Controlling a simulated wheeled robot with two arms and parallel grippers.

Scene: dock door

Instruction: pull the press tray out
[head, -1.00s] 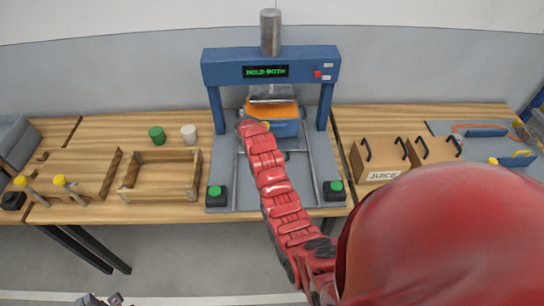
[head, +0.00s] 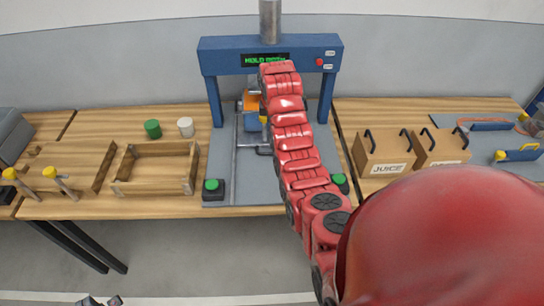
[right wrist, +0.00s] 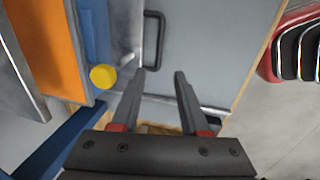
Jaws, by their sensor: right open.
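The blue press (head: 270,45) stands at the back of the bench, its display lit green. Under it I see an orange slab (head: 252,103) and blue parts (head: 253,122), partly hidden by my right arm. In the right wrist view, the orange slab (right wrist: 55,45) lies beside a blue edge with a yellow knob (right wrist: 103,77). A dark U-shaped handle (right wrist: 153,40) is beyond my right gripper (right wrist: 159,74), which is open and empty. Contact with the handle cannot be told. A small grey part, perhaps my left gripper (head: 98,301), shows at the bottom edge.
Two green buttons (head: 213,185) (head: 340,180) sit at the base plate's front corners. A wooden box (head: 155,175) and green and white cups (head: 153,128) (head: 186,126) are left. Two handled boxes (head: 385,155) (head: 440,148) are right.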

